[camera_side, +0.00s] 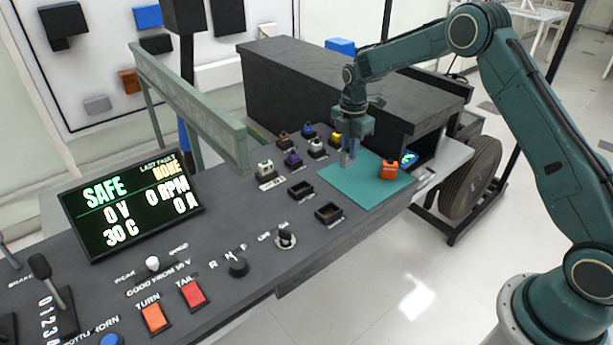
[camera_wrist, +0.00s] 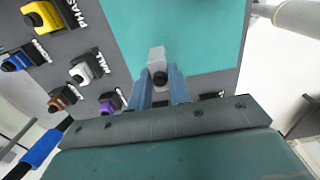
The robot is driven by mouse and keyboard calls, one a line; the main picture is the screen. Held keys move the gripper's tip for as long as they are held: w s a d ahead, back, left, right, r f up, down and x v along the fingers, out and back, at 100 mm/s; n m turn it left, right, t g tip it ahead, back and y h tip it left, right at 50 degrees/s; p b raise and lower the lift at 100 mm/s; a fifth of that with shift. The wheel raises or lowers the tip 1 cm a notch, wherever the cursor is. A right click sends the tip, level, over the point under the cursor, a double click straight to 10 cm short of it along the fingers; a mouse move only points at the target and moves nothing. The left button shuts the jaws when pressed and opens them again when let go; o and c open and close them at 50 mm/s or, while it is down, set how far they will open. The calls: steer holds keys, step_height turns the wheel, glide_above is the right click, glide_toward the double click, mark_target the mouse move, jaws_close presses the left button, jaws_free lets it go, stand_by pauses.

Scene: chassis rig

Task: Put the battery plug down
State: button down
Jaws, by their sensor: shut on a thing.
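My gripper (camera_side: 348,153) is above the left part of the teal mat (camera_side: 358,192), pointing down. In the wrist view its two blue-grey fingers (camera_wrist: 160,88) are shut on a small light grey plug (camera_wrist: 157,58), which I take to be the battery plug. The plug's end reaches out past the fingertips, over the mat (camera_wrist: 205,30). In the side view the plug is mostly hidden by the fingers, and I cannot tell whether it touches the mat.
Coloured plugs, including yellow (camera_side: 336,138), purple (camera_side: 292,158) and a pale one (camera_side: 265,168), stand left of the mat. Two dark open sockets (camera_side: 328,213) lie near its front left. A dark housing (camera_side: 345,85) rises behind. The mat's front part is clear.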

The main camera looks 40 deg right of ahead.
mark_target(348, 157)
steer(key=shift+f, duration=1.7)
steer(key=shift+f, duration=0.15)
steer(key=c, duration=1.3)
jaws_free()
step_height(348, 157, up, 12)
steer(key=shift+r, duration=0.15)
steer(key=shift+r, duration=0.1)
